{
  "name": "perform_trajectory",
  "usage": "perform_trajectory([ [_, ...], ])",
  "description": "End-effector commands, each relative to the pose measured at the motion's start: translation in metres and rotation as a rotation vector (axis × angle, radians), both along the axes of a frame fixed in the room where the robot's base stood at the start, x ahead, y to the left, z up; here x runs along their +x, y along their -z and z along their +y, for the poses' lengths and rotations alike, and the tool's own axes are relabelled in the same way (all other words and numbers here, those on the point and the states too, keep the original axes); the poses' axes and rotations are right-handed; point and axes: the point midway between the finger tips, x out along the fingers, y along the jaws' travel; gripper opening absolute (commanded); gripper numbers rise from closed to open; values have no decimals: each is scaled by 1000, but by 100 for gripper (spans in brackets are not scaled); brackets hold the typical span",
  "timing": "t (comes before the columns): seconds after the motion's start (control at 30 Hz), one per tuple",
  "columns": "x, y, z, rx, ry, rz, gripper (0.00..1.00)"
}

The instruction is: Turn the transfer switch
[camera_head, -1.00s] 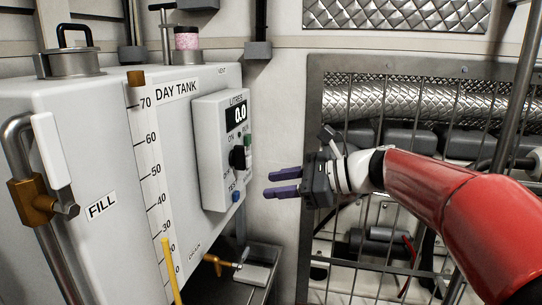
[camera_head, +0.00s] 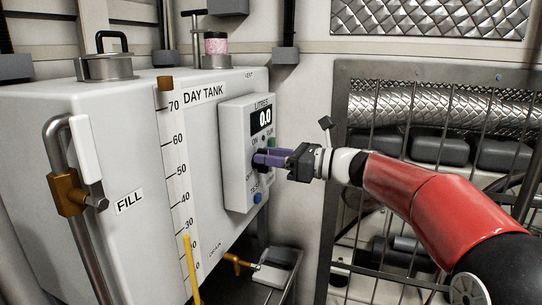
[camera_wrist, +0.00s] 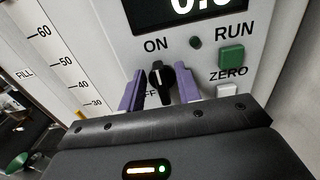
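The transfer switch is a black rotary knob (camera_wrist: 160,76) with a white pointer line, on the light control box (camera_head: 238,190) fixed to the day tank. In the wrist view the knob stands between ON and a partly hidden OFF label, its pointer close to upright. My gripper (camera_wrist: 159,90) has its two purple fingers on either side of the knob, with a visible gap on each side. In the head view my gripper (camera_head: 262,159) reaches the box face from the right, and its fingers hide the knob there.
A green RUN button (camera_wrist: 231,58) and a white ZERO button (camera_wrist: 228,91) sit just right of the fingers. A blue TEST button (camera_head: 257,198) is below them. The display (camera_head: 261,122) reads 0.0. A metal grille (camera_head: 440,110) stands to the right, behind my arm.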

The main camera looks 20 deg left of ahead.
Motion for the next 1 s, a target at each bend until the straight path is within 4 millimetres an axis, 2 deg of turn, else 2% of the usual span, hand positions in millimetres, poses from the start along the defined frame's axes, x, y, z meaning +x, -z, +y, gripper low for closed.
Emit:
perform_trajectory([
  [0.17, 0, 0, 0, 0, 0, 0, 34],
  [0.43, 0, 0, 0, -1, 0, -1, 1],
  [0.77, 0, 1, 0, -3, 0, -21, 0],
  [1.0, -2, 3, 0, -10, -1, -127, 0],
])
